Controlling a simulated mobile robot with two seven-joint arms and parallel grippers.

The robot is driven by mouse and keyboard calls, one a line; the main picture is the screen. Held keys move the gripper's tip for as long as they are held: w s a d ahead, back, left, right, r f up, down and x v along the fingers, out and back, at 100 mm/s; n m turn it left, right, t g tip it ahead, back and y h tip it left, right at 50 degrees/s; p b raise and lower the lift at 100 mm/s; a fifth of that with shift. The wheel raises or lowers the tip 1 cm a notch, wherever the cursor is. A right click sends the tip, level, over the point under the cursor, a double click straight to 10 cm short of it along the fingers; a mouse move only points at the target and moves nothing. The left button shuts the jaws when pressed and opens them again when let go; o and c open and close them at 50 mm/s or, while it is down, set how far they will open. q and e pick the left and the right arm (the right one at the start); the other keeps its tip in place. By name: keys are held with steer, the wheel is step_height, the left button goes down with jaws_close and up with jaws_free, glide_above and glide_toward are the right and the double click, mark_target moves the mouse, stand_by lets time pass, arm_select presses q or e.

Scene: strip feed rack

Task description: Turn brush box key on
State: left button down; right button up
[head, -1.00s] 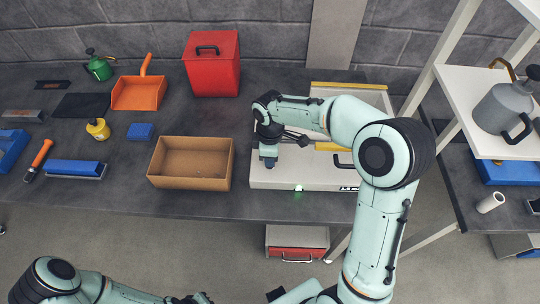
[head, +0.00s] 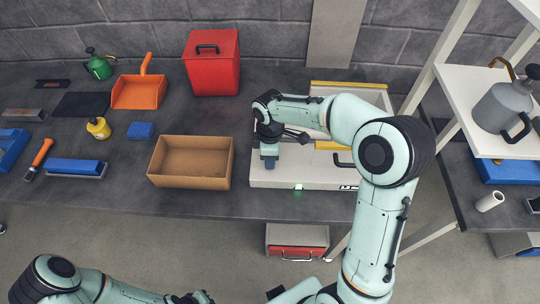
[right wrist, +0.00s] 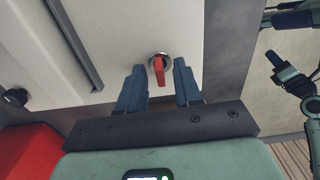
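The white brush box (head: 320,178) stands on the dark bench, partly hidden behind my right arm in the head view. Its red key (right wrist: 159,69) sits in a round metal collar on a pale face of the box (right wrist: 120,30), and its red grip points down in the right wrist view. My right gripper (right wrist: 159,85) is open, with one blue finger on each side of the key and a visible gap to both. In the head view my right gripper (head: 270,162) is at the left end of the box. My left gripper (head: 195,298) shows only partly at the bottom edge.
A cardboard tray (head: 192,182) is just left of the right gripper. A red bin (head: 212,80) stands behind. A white shelf rack (head: 480,105) is at the right.

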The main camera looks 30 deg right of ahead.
steer(key=shift+r, duration=0.1)
